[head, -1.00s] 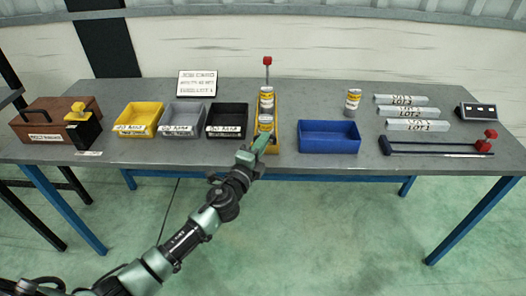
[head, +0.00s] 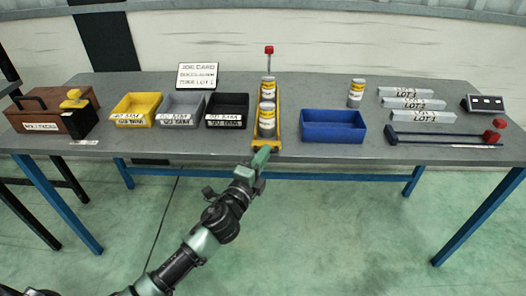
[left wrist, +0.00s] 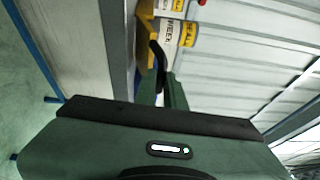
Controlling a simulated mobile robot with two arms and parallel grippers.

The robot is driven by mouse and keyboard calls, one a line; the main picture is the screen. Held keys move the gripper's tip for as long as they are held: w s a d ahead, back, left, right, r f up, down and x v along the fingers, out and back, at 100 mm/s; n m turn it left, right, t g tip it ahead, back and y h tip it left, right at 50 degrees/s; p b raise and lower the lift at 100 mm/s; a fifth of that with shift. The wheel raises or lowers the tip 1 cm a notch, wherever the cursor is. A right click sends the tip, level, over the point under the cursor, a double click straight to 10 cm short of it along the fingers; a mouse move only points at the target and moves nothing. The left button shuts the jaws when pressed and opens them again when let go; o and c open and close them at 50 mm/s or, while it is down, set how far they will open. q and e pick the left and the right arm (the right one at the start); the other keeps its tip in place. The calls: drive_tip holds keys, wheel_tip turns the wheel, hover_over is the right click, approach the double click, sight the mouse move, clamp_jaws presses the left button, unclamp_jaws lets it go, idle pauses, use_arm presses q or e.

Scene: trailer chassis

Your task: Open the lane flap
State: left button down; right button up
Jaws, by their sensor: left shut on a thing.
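The yellow lane (head: 278,112) stands on the table with its length running front to back. Cans with yellow and white labels, a front one (head: 267,121) and a rear one (head: 268,88), stand in it. My left gripper (head: 262,156) is at the lane's front end, at the table's front edge, and is shut on what looks like the lane flap; its jaws hide most of that part. In the left wrist view, the dark fingers (left wrist: 162,80) reach towards the yellow lane (left wrist: 146,14) and cans. My right gripper is out of view.
A blue bin (head: 334,127) stands right of the lane, with a loose can (head: 356,93) behind it. A black bin (head: 227,110), grey bin (head: 181,108) and yellow bin (head: 136,109) stand left. A red-ended bar device (head: 445,139) lies at the right.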

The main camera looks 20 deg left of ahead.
use_arm(q)
drive_tip(key=shift+a+f, duration=0.25)
drive_tip(key=shift+f, duration=0.55)
drive_tip(key=shift+w, duration=0.1)
drive_tip(key=c, duration=1.7)
unclamp_jaws()
drive_tip(key=shift+o, duration=1.1)
drive_tip(key=shift+w+f, duration=0.2)
drive_tip(key=shift+w, duration=0.15)
drive_tip(key=s, duration=0.8)
drive_tip(key=shift+a+b, duration=0.4)
drive_tip(key=shift+f, duration=0.1)
